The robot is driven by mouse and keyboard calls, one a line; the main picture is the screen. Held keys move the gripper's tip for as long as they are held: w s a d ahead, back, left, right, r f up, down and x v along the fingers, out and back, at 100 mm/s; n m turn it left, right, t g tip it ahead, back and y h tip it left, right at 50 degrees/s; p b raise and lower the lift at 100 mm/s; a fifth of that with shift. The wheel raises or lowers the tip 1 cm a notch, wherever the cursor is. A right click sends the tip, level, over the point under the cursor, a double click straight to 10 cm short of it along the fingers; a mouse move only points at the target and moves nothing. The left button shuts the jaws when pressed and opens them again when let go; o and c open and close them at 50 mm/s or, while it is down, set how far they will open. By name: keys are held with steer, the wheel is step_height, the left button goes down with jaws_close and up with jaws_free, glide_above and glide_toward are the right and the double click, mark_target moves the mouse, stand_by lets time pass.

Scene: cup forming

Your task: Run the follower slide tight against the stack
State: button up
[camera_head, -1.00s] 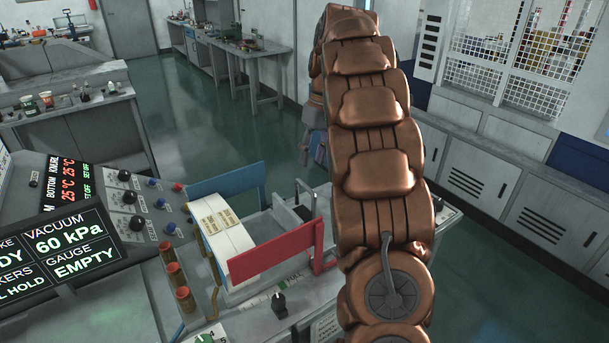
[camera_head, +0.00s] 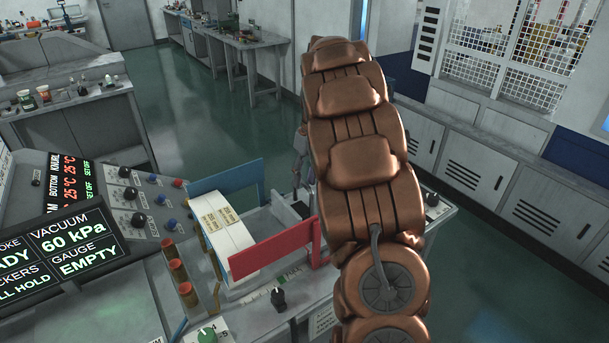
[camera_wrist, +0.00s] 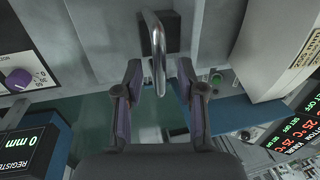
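The stack (camera_head: 222,238) is a white block with printed labels, standing between a blue side plate (camera_head: 228,178) and a red side plate (camera_head: 275,248). In the wrist view a pale block that looks like the stack (camera_wrist: 265,50) is at upper right. A metal loop handle (camera_wrist: 157,45) on a dark block (camera_wrist: 172,32), apparently the follower slide, is at top centre. Bare bed (camera_head: 262,226) shows right of the stack in the head view. My gripper (camera_wrist: 160,76) is open, with the lower end of the handle between its fingertips; I see no grip. My arm mostly hides the gripper in the head view.
A control panel with knobs (camera_head: 138,221) and a screen reading 60 kPa (camera_head: 80,240) stand left of the stack. Several copper-coloured posts (camera_head: 177,271) stand in front of it. A black knob (camera_head: 278,298) sits in front of the red plate.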

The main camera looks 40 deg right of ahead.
jaws_close()
stand_by(0.3)
stand_by(0.4)
